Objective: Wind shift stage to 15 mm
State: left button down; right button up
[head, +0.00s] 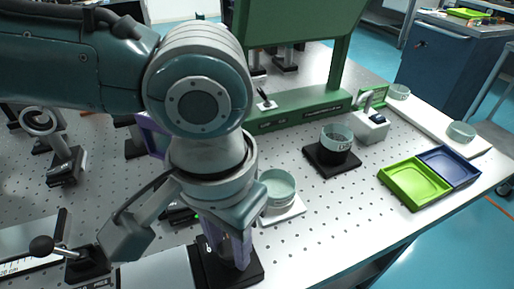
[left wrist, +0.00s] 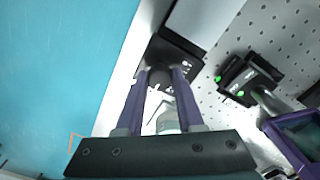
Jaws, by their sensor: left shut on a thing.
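My left gripper (head: 232,252) reaches down from the left arm onto the black end block (head: 258,272) of a stage at the front of the table. In the left wrist view, the purple fingers (left wrist: 164,72) are closed on a dark round knob (left wrist: 160,78) at that black end block (left wrist: 187,50). A smooth grey plate (head: 165,271) extends left from the block, and it also shows in the left wrist view (left wrist: 207,18). Any position reading is too small or hidden. My right gripper is in neither view.
A scale plate with a black lever (head: 72,248) stands at the left. A pale green dish (head: 277,185) on a white pad is just behind the gripper. A dark cup (head: 335,142) and green and blue trays (head: 413,184) are to the right. Perforated tabletop lies between them.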

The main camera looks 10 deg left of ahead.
pick_arm(q)
jog(key=shift+r+m+p, duration=0.15)
jog(key=shift+m+p, duration=0.8)
jog(key=shift+m, duration=0.35)
jog(key=m+p, duration=0.1)
jog(key=m, duration=0.1)
jog(key=shift+m, duration=0.3)
jog(key=m+p, duration=0.1)
jog(key=m, duration=0.2)
jog(key=shift+m, duration=0.3)
jog(key=m+p, duration=0.1)
jog(key=m, duration=0.3)
jog(key=shift+m, duration=0.3)
jog(key=m, duration=0.3)
jog(key=shift+w+m, duration=0.1)
jog(key=shift+m, duration=0.2)
jog(key=m, duration=0.4)
jog(key=shift+m, duration=0.3)
jog(key=m, duration=0.4)
jog(key=shift+m, duration=2.1)
